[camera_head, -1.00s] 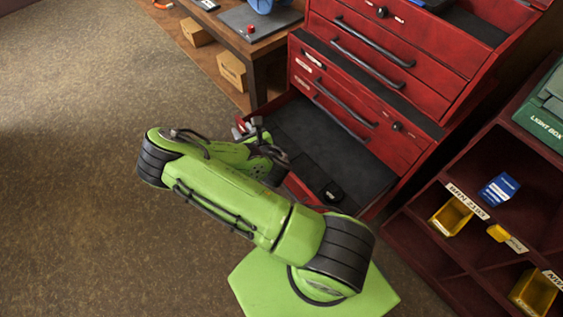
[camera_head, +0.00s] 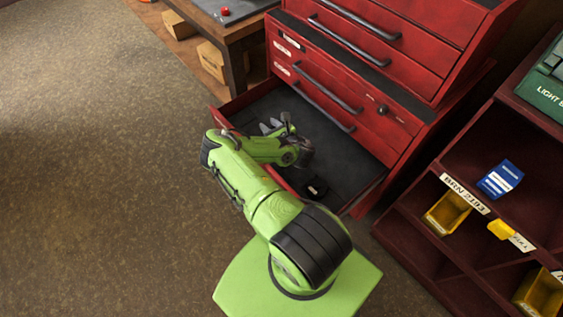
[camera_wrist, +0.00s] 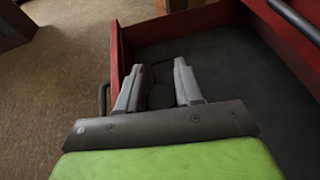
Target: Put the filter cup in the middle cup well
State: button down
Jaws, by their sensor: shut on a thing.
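My gripper (camera_head: 277,126) is over the left part of an open drawer of the red tool chest. In the wrist view my gripper (camera_wrist: 158,88) has its two grey fingers on either side of a dark grey thing (camera_wrist: 161,96). The fingers are shut on it, but its shape is mostly hidden, and I cannot tell whether it is the filter cup. I cannot make out a middle cup well in either view.
The open drawer (camera_head: 345,160) has a dark, mostly bare floor. A small black item (camera_head: 316,188) lies near its front. The red chest (camera_head: 375,65) rises behind. A dark red bin shelf (camera_head: 455,225) stands right. A workbench (camera_head: 235,30) stands back left. Left floor is clear.

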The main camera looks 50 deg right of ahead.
jog(key=d+f, duration=0.1)
jog(key=s+d+f+b, duration=0.1)
jog(key=f, duration=0.1)
jog(key=s+d+f, duration=0.1)
jog(key=f, duration=0.1)
jog(key=shift+s, duration=0.2)
notch_tip(320, 180, down, 8)
jog(key=b, duration=0.3)
jog(key=shift+a+f+b, duration=0.1)
jog(key=shift+f+b, duration=0.15)
jog(key=shift+b, duration=0.05)
jog(key=shift+f, duration=0.25)
jog(key=c, duration=0.7)
grip_release()
jog(key=shift+c, duration=0.2)
jog(key=shift+r, duration=0.1)
